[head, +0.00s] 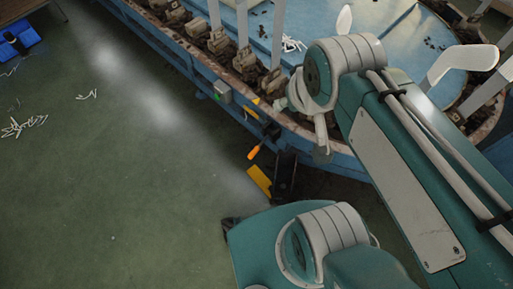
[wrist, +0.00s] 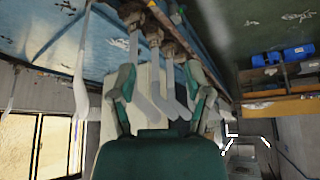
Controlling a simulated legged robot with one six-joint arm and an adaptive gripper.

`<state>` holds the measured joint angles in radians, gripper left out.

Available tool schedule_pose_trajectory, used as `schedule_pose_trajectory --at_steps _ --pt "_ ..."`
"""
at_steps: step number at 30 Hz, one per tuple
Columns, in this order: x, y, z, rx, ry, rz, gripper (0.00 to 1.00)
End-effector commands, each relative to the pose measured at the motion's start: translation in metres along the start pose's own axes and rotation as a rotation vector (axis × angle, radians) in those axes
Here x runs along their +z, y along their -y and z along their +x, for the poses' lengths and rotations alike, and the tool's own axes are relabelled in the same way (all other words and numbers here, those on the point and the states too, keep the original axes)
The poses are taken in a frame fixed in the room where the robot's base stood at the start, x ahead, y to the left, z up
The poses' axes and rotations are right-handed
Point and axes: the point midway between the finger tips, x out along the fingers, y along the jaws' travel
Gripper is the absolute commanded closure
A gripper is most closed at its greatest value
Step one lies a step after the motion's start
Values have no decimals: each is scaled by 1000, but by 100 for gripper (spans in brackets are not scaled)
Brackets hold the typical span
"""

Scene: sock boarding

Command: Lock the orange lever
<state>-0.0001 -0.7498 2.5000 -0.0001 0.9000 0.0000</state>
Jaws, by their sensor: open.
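The orange lever (head: 254,152) sticks out from the side of the round blue machine, low on its near edge, in the head view. It slants down to the left over the green floor. My gripper (wrist: 160,82) is open and empty in the wrist view, its two teal fingers spread apart. In the head view my wrist is above the machine's rim, up and to the right of the lever, and not touching it. The lever does not show in the wrist view.
A yellow pedal-like part (head: 259,180) and a dark bracket (head: 285,176) sit just below the lever. A grey switch box (head: 222,91) is on the machine's side. White upright boards (head: 278,35) line the rim. The green floor (head: 130,190) to the left is mostly clear.

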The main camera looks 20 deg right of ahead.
Motion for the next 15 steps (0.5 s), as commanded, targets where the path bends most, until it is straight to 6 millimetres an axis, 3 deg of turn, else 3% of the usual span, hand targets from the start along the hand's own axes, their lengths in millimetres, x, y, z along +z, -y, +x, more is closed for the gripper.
schedule_pose_trajectory --at_steps 1,3,4,8,15 --pt "0 0 0 0 0 1 58" --pt "-2 0 2 0 0 9 90" --pt "-4 0 3 1 0 17 100" --pt "-20 -3 16 3 -6 85 100" --pt "-61 -5 59 10 -29 279 100"
